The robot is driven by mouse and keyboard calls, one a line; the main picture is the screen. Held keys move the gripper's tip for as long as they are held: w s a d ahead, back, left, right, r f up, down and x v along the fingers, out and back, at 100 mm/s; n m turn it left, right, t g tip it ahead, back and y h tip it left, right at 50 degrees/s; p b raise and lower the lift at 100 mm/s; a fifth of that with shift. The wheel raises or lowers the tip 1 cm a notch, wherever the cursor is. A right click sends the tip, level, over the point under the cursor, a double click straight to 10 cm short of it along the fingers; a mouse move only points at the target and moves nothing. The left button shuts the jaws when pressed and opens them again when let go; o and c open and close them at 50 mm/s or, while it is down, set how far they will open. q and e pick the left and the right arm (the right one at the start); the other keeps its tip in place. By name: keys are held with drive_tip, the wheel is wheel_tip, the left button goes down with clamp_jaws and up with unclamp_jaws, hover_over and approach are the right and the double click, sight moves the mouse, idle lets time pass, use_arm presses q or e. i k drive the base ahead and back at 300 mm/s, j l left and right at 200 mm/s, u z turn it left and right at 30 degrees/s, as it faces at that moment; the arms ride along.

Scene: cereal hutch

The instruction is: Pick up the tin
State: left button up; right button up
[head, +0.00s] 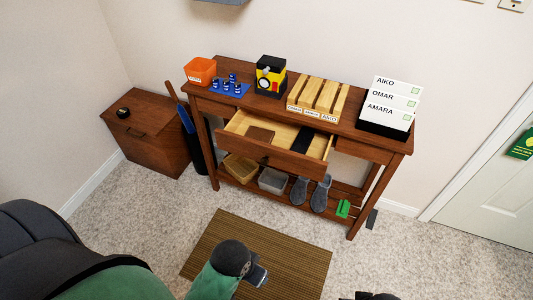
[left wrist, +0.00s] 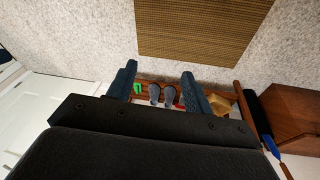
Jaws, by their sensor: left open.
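No thing in view is clearly a tin. A black-and-yellow box (head: 270,76) stands on top of the wooden hutch (head: 243,100). The hutch's drawer (head: 285,155) is pulled open; a flat brown item (head: 260,134) and a black item (head: 302,138) lie in it. My left gripper (head: 259,274) is over the woven mat, well in front of the hutch and apart from everything on it. In the left wrist view its fingers (left wrist: 158,82) are spread with nothing between them. At the head view's bottom edge a dark part, probably my right gripper (head: 372,296), barely shows.
On the hutch top are an orange bin (head: 200,72), a blue mat with small pieces (head: 229,87), wooden slats (head: 318,94) and labelled white files (head: 392,101). Baskets and slippers (head: 310,193) sit on its lower shelf. A brown cabinet (head: 147,135) stands left. The woven mat (head: 300,250) is clear.

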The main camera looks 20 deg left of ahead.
sight(123, 112)
drive_tip(key=u, duration=1.8)
drive_tip(key=i+j+z, duration=0.15)
drive_tip(key=i+z, duration=0.2)
drive_tip(key=i, duration=0.2)
drive_tip(key=i+j+z, duration=0.4)
drive_tip(key=i, duration=0.15)
drive_tip(key=i+j+z, duration=0.35)
drive_tip(key=i+j, duration=0.1)
drive_tip(key=i, duration=0.1)
